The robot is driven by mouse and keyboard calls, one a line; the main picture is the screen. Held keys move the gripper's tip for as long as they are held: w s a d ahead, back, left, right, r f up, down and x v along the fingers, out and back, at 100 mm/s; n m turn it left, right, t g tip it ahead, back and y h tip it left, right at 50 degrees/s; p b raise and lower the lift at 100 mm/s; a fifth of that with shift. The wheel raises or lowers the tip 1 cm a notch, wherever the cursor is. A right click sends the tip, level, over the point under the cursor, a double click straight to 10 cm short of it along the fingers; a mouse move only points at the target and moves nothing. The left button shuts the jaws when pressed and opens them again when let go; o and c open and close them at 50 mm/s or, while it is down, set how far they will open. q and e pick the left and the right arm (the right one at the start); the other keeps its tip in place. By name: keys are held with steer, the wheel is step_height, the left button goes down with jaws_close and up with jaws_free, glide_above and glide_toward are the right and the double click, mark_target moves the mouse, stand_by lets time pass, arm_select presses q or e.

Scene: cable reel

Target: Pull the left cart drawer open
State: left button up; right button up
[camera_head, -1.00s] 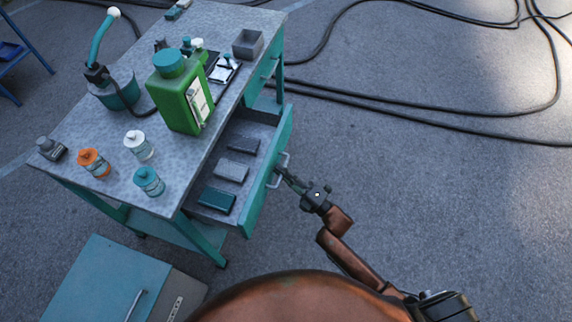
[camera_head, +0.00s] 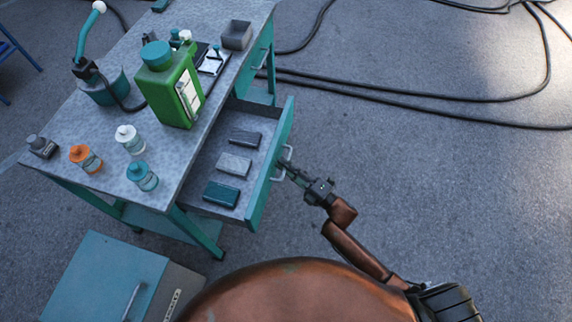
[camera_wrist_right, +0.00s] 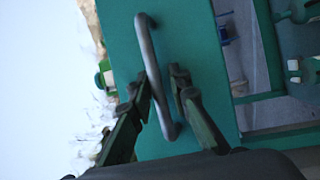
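The left cart drawer (camera_head: 213,210) stands well out from the teal cart (camera_head: 150,180), with its inside showing. A dark block, a grey block and a teal block lie in it. Its teal front carries a grey bar handle (camera_head: 285,163). My right gripper (camera_head: 287,170) is at this handle. In the right wrist view the handle (camera_wrist_right: 146,45) runs between the two fingers of the right gripper (camera_wrist_right: 160,82), which close in on either side of the bar. Exact finger contact is hard to see. My left gripper is not in view.
A green bottle (camera_head: 178,100), small bottles and a grey open box (camera_head: 237,36) stand on the cart top. Another drawer front (camera_head: 257,60) is shut farther back. A teal cabinet (camera_head: 105,280) stands at lower left. Black cables (camera_head: 400,95) cross the floor; floor right of the drawer is clear.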

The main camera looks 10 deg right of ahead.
steer(key=shift+w+d, duration=0.1)
steer(key=shift+d, duration=0.1)
steer(key=v, duration=1.2)
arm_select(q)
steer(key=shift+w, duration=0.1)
arm_select(e)
steer(key=shift+r, duration=0.15)
